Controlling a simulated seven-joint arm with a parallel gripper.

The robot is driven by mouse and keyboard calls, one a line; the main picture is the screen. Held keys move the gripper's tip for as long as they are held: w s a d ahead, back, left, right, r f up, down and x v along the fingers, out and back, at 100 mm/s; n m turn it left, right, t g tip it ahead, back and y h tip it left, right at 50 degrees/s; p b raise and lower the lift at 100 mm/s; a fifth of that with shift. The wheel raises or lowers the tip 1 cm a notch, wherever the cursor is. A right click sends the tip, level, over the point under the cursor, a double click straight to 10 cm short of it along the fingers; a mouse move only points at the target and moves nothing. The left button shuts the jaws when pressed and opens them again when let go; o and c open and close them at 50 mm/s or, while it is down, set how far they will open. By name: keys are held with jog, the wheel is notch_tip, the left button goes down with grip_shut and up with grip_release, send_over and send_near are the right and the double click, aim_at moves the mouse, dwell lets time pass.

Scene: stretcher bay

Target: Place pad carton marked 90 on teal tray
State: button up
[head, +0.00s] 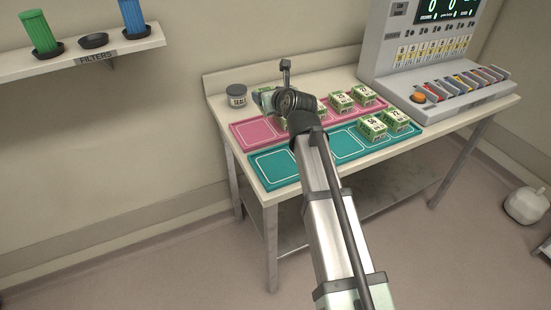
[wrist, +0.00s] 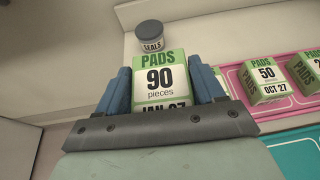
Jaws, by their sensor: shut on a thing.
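The pad carton marked 90 (wrist: 160,82) is green and white and sits between the blue fingers of my gripper (wrist: 163,88) in the wrist view. My gripper is shut on it. In the head view the carton (head: 263,98) is mostly hidden behind my gripper, over the back left of the table. The teal tray (head: 275,167) lies along the table's front edge. Its left part shows bare, two cartons (head: 371,128) stand at its right end, and my arm hides part of its middle.
A pink tray (head: 257,132) behind the teal one holds several pad cartons (head: 340,102), one marked 50 (wrist: 265,80). A seals jar (head: 236,95) stands at the back left. A grey console (head: 420,60) fills the right end. A filter shelf (head: 85,58) hangs at left.

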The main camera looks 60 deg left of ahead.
jog(key=s+d+f, duration=0.2)
jog(key=s+d, duration=0.1)
jog(key=d, duration=1)
jog(key=shift+n+g, duration=0.3)
jog(key=shift+g, duration=0.1)
jog(key=shift+a+f, duration=0.1)
jog(key=shift+f, duration=4.5)
jog(key=shift+f, duration=0.15)
jog(key=o, duration=1.2)
jog(key=v, duration=0.7)
jog(key=shift+d+r, duration=0.25)
jog(key=shift+r, duration=0.1)
